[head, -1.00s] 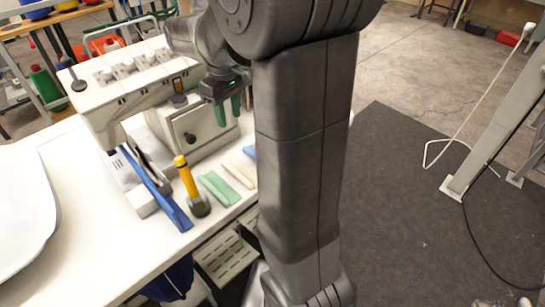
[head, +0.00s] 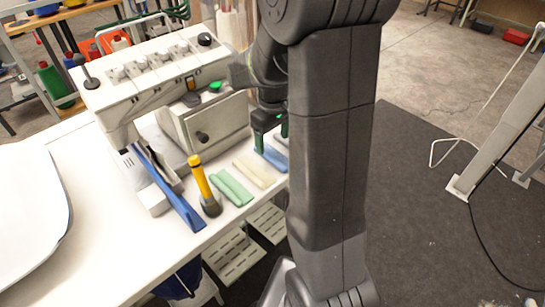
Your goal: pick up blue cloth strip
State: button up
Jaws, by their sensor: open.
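The light blue cloth strip (head: 271,157) lies on the white table near its right edge, partly hidden by my arm. My gripper (head: 268,137) points down just above the strip, with its green-tipped fingers apart. Part of the gripper is hidden behind my arm link, and I cannot tell whether the fingers touch the strip. A cream strip (head: 256,172) and a green strip (head: 232,188) lie to the left of the blue one.
A white sewing machine (head: 160,85) stands behind the strips. A yellow-handled tool (head: 200,178) and a long dark blue bar (head: 168,190) are to the left. A white pillow-like piece (head: 30,205) lies at the far left. The table front is bare.

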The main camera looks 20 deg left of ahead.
aim_at(272, 148)
jog(key=shift+s+a+f, duration=0.1)
jog(key=shift+s+f, duration=0.05)
jog(key=shift+f, duration=1.8)
jog(key=c, duration=1)
jog(key=shift+c, duration=0.2)
